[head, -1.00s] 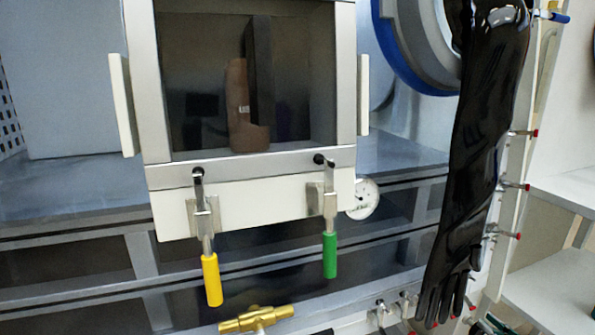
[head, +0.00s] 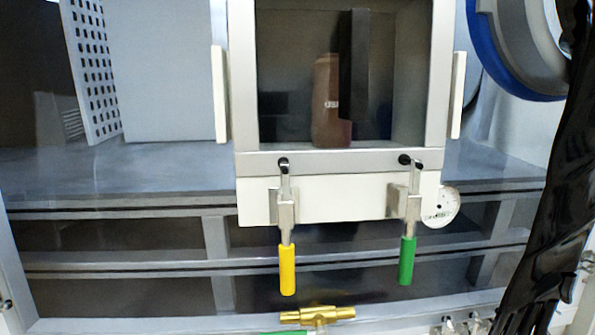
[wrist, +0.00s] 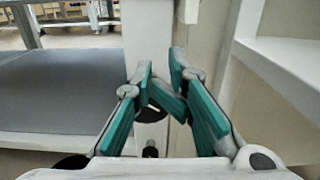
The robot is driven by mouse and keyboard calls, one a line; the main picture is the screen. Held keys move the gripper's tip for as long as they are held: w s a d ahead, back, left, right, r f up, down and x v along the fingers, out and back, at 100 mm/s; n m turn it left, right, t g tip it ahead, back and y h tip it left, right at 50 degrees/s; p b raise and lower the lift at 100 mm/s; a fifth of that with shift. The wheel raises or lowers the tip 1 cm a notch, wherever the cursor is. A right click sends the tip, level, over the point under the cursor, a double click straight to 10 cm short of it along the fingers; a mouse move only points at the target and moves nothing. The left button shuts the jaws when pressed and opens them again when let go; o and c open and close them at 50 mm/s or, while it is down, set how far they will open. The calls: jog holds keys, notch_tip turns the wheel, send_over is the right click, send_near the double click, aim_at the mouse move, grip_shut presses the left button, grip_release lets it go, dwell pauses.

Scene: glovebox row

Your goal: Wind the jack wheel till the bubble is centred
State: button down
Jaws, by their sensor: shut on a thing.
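In the wrist view my gripper (wrist: 163,68) has its two teal-padded fingers closed in close to each other, with a narrow gap at the tips. A dark rounded part, seemingly the jack wheel (wrist: 152,113), shows between the fingers in front of a pale upright post. The fingers hide most of it, and its exact contact with the pads is hard to see. My gripper is not in the head view. I cannot make out a bubble level in either view.
The head view shows a framed chamber door (head: 340,162) with a yellow-handled clamp (head: 287,268) and a green-handled clamp (head: 407,260). A white dial (head: 441,206), a brass valve (head: 317,315) and a hanging black glove (head: 560,200) are nearby. A pale shelf (wrist: 285,65) flanks my gripper at right.

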jog(key=shift+s+a+f, duration=0.15)
jog(key=shift+f, duration=0.25)
jog(key=s, duration=0.5)
jog(key=shift+s+d+r+p, duration=0.3)
jog(key=shift+s+d, duration=0.1)
